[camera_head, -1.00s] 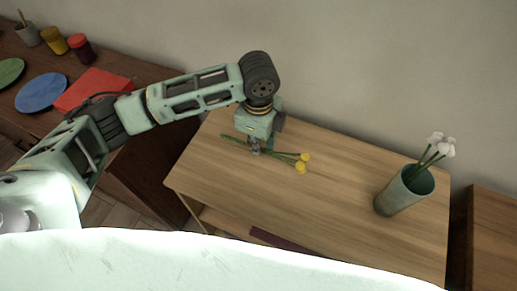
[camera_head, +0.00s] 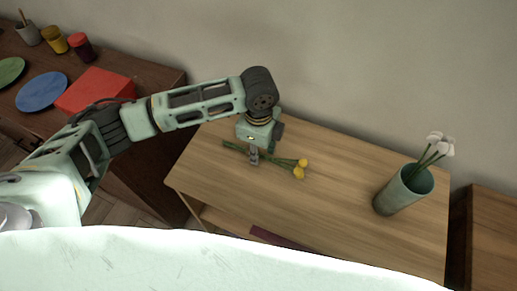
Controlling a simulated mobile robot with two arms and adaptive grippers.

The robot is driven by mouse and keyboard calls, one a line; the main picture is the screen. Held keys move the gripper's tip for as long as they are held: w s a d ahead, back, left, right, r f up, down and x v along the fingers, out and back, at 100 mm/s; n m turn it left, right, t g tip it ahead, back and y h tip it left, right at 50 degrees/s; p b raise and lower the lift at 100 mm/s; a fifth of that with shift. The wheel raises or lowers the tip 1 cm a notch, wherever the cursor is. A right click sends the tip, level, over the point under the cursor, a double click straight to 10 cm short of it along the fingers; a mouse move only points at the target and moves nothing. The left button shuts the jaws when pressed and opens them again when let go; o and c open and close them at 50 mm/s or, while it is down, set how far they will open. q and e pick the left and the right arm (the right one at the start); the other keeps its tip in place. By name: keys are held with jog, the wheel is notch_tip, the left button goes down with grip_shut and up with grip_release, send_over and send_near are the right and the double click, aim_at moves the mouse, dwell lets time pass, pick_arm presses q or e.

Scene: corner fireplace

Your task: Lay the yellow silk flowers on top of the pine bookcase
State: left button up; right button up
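The yellow silk flowers (camera_head: 300,168) have green stems and lie nearly flat at the left part of the pine bookcase top (camera_head: 330,210). Their yellow heads point right and the stem ends point left. My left gripper (camera_head: 254,160) points down from above, with its fingers close together around the middle of the stems. It looks shut on them. Whether the stems touch the wood or hang just above it is hard to tell. My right gripper is not in view.
A grey-green vase (camera_head: 398,192) with white flowers (camera_head: 438,143) stands at the bookcase's right end. A dark cabinet on the left bears a red box (camera_head: 95,90), a blue plate (camera_head: 41,92) and several jars. The middle of the bookcase top is clear.

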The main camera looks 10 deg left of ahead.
pick_arm(q)
notch_tip(320, 180, up, 12)
jog(key=shift+r, duration=0.15)
dwell(0.4)
dwell(0.5)
